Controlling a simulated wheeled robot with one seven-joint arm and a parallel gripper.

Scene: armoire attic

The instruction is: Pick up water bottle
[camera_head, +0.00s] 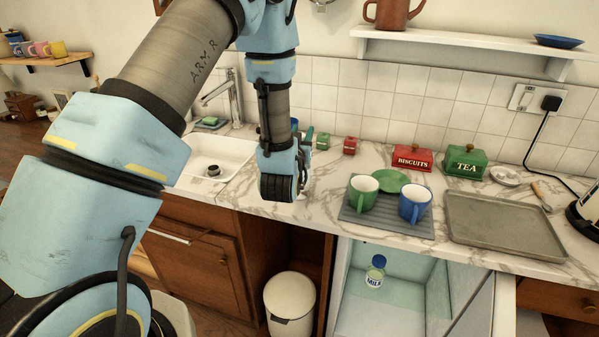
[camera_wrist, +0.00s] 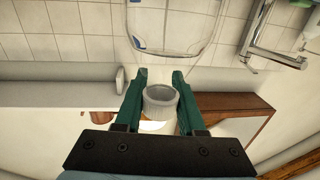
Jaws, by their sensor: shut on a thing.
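In the wrist view, the two green fingers of my gripper (camera_wrist: 159,76) are shut on a clear water bottle (camera_wrist: 175,36), one finger on each side at its grey cap (camera_wrist: 160,96). The bottle's transparent body extends beyond the fingertips, with small blue patches at its side. In the head view, my wrist hangs in front of the counter by the sink and hides most of the gripper and the bottle.
The sink (camera_head: 220,160) and tap (camera_head: 236,97) are left of my wrist. Right are a mat (camera_head: 386,222) with two mugs and a plate, tins (camera_head: 466,163) and a grey tray (camera_head: 505,226). Below, a small bottle (camera_head: 375,272) stands in an open compartment; a white bin (camera_head: 290,300) stands nearby.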

